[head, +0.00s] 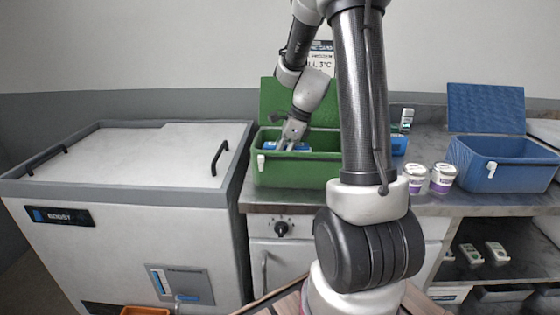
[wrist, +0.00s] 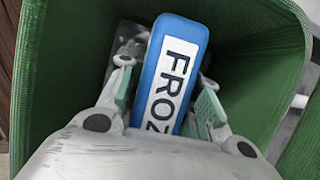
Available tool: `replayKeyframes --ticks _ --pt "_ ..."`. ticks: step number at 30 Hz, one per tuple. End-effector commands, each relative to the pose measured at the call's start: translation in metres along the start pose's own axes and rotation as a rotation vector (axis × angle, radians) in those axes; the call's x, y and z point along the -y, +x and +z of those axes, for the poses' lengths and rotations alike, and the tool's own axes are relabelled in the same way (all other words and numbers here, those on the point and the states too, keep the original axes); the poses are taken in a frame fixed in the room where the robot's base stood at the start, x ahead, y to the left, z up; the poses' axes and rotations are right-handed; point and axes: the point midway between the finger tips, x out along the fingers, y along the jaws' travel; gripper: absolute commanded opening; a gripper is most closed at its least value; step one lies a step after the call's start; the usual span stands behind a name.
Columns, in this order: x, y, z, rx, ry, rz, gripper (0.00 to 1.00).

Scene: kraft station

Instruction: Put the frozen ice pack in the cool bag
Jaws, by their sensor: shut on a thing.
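A blue ice pack with a white label reading "FROZ..." (wrist: 175,70) is between the fingers of my gripper (wrist: 165,100) in the wrist view. My gripper is shut on it. The green cool bag (head: 300,170) stands open on the counter, its lid (head: 285,97) raised at the back. In the head view my gripper (head: 291,144) reaches down into the mouth of the green bag, with the blue ice pack (head: 270,146) partly visible there. The green walls (wrist: 65,70) surround the pack in the wrist view. Whether the pack touches the bag's floor cannot be told.
A blue cool bag (head: 500,171) with raised lid stands at the right. Two white tubs (head: 443,178) and a blue item (head: 399,146) stand between the bags, near my arm. A white chest freezer (head: 130,160) with a closed lid fills the left.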

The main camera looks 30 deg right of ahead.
Motion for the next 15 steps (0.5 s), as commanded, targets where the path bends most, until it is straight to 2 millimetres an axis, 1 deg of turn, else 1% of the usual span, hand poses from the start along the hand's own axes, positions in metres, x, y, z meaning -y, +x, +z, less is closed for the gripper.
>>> replayKeyframes --ticks 1,3,13,14,15 --pt "-0.0004 0.0080 -0.0037 -0.001 0.002 0.002 0.00" --pt "-0.0002 0.0141 -0.0060 0.000 0.002 0.001 0.00" --pt "0.0000 0.0165 -0.0070 0.000 0.001 0.000 0.00" --pt "0.0000 0.0170 -0.0072 0.000 0.001 0.000 0.35" --pt "0.0000 0.0167 -0.0071 0.000 0.000 -0.001 0.43"
